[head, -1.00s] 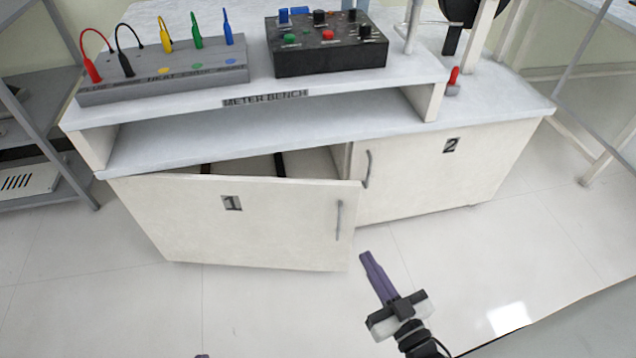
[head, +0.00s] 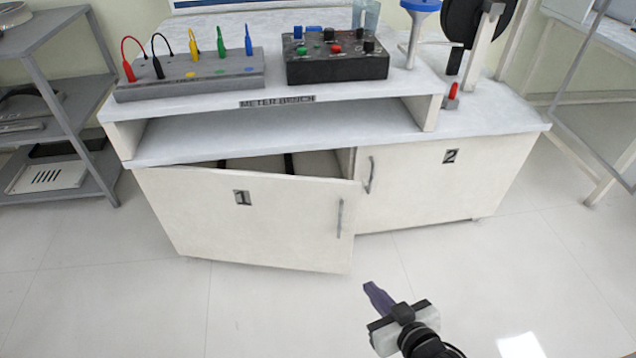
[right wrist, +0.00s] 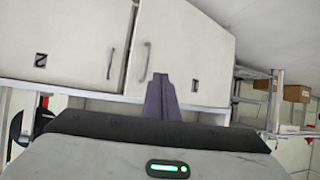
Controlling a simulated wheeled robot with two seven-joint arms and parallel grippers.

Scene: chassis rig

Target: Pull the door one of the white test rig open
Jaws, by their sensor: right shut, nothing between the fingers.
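The white test rig (head: 395,126) has two doors along its lower front. Door one (head: 270,228), marked 1, stands partly open, with a dark gap along its top edge. Its grey handle (head: 339,218) is upright near the door's right edge. Door two (head: 440,178), marked 2, looks shut. My right gripper (head: 372,290) is shut and empty, in front of and below door one's right edge, apart from the handle. In the right wrist view its purple fingers (right wrist: 162,98) are together, with door one (right wrist: 185,50) beyond. My left gripper is not in view.
A grey shelf rack (head: 70,110) stands at the left. A black control box (head: 335,66) and a grey block with coloured leads (head: 190,84) sit on the bench top. The floor (head: 270,315) before the doors is clear.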

